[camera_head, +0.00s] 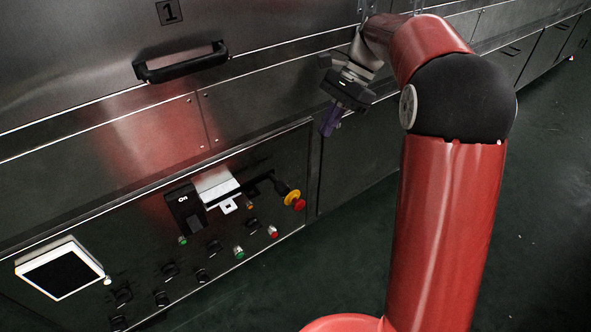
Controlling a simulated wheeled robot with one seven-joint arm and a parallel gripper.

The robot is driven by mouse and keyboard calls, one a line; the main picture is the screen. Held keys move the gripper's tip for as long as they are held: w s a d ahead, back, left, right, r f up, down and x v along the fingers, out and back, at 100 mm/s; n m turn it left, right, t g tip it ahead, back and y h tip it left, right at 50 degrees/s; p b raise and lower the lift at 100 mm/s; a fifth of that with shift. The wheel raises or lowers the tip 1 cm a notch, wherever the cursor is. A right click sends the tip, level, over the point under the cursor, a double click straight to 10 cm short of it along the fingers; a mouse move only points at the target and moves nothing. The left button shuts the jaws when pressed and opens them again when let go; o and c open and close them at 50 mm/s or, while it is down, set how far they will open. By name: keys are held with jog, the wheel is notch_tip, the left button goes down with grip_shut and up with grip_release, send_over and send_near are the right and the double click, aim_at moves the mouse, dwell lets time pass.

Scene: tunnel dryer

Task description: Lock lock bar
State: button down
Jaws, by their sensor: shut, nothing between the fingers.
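A control panel (140,240) is on the lower front of the machine. On it is a black switch block (185,210) marked "On". A bright metal plate (217,187) with a small tab sits beside the block, and a short dark bar (258,182) lies to its right. I cannot tell for sure which of these is the lock bar. My gripper (331,121) is up and right of these parts, apart from them, with its purple fingers pointing down. It is shut and empty.
A red and yellow emergency stop (295,199) sticks out at the panel's right. Several knobs and buttons fill the panel's lower part, and a white-framed screen (59,270) is at its left. A black door handle (181,63) juts out above. The green floor on the right is clear.

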aim_at(249, 197)
jog(key=shift+f, duration=0.1)
jog(key=s+a+r+b+x, duration=0.1)
jog(key=b+x, duration=0.2)
jog(key=x, duration=1)
jog(key=shift+a, duration=0.3)
jog(key=s+a+p, duration=0.2)
jog(key=s+a, duration=0.2)
jog(key=a, duration=0.1)
jog(key=shift+a, duration=0.35)
